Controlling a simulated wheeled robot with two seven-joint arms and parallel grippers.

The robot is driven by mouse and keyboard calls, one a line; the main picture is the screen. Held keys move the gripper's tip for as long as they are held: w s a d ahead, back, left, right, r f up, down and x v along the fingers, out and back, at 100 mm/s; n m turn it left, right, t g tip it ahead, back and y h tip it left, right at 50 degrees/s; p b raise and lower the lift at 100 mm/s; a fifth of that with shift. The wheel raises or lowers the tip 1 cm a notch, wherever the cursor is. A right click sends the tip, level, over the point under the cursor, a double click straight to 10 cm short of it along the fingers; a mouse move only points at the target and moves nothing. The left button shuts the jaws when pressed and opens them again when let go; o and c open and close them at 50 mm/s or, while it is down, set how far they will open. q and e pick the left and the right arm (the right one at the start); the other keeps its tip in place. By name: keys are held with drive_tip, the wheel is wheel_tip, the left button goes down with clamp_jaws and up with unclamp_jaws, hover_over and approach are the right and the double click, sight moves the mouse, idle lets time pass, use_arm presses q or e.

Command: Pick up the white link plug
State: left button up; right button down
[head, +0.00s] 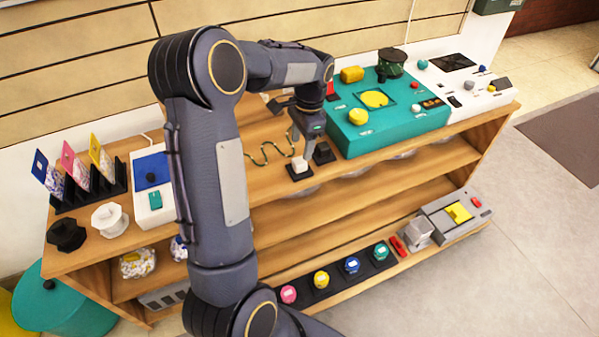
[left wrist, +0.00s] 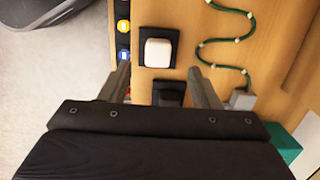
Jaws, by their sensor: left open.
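The white link plug (head: 299,165) is a small rounded white block seated on a square black base on the wooden top shelf, near its front edge. It also shows in the left wrist view (left wrist: 158,52), just beyond my fingertips and roughly centred between them. My left gripper (head: 302,142) points down over the shelf by the plug. In the left wrist view its two fingers (left wrist: 161,82) are spread apart with nothing held. A second black base (head: 324,153) lies beside the plug, and shows partly between the fingers in the wrist view. My right gripper is not in view.
A green wavy cord (head: 268,152) lies left of the plug. A teal console (head: 350,141) with a yellow disc stands to the right. A white and blue box (head: 152,168) and spools stand at the left. The shelf's front edge is close to the plug.

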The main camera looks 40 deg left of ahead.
sight(300, 160)
use_arm(q)
drive_tip(key=f, duration=0.2)
drive_tip(key=f+b, duration=0.1)
drive_tip(key=f, duration=0.1)
drive_tip(key=s+f+b, duration=0.1)
drive_tip(key=f, duration=0.1)
drive_tip(key=shift+a+f, duration=0.1)
drive_tip(key=shift+f, duration=0.3)
drive_tip(key=shift+w+r, duration=0.1)
drive_tip(key=c, duration=1)
drive_tip(key=shift+c, duration=0.2)
